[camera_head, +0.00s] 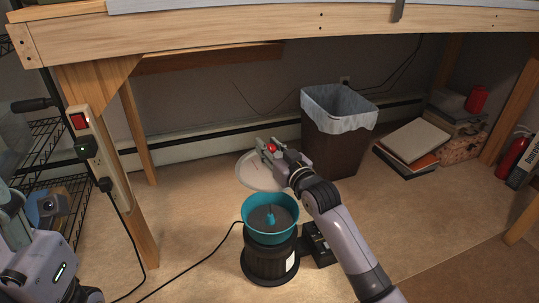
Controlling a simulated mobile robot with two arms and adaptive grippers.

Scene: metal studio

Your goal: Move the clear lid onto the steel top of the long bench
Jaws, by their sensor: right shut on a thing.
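The clear lid (252,178) is a pale, see-through disc with a red knob (271,148). My right gripper (268,149) is shut on it at the knob, and its fingers hide part of the lid. The lid is under the bench, just behind a teal-rimmed tumbler; I cannot tell how high it is above the floor. The long bench (250,36) crosses the top of the view with a wooden front edge; only a thin strip of its grey steel top (200,4) shows. My left arm is at the lower left, with its gripper out of view.
The teal bowl on a black base (270,232) stands near the lid. A lined bin (335,140) stands behind on the right. Boxes and books (415,142) lie farther right. A wooden leg with a power strip (95,150) and wire shelves (40,150) are left. Cables cross the floor.

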